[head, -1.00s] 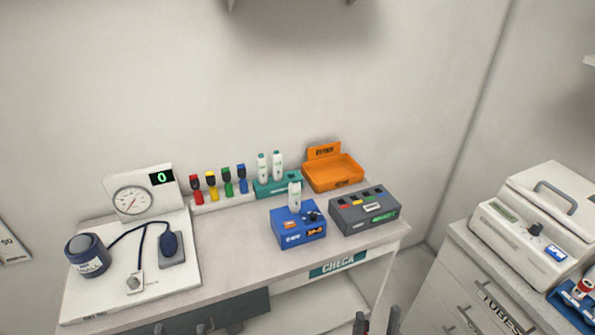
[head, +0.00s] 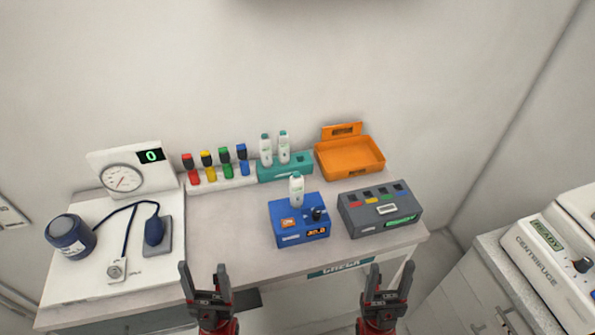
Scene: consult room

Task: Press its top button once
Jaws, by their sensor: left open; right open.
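The task does not name the thing whose top button is meant. A blue box (head: 300,226) stands on the table, with an orange patch and a dark knob on top and a lit orange display in front. A white bottle-shaped device (head: 296,189) stands upright at its back. Two similar white devices (head: 266,150) (head: 284,147) stand in a teal holder (head: 299,170) behind. My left gripper (head: 204,268) is open and empty at the table's front edge. My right gripper (head: 391,266) is open and empty, in front of the grey box.
A grey box (head: 368,225) with coloured tabs and an orange tray (head: 357,168) are at the right. A gauge with cuff and bulb lies on a white board (head: 75,284) at the left. Capped coloured tubes (head: 225,163) stand behind. A centrifuge (head: 548,265) is far right.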

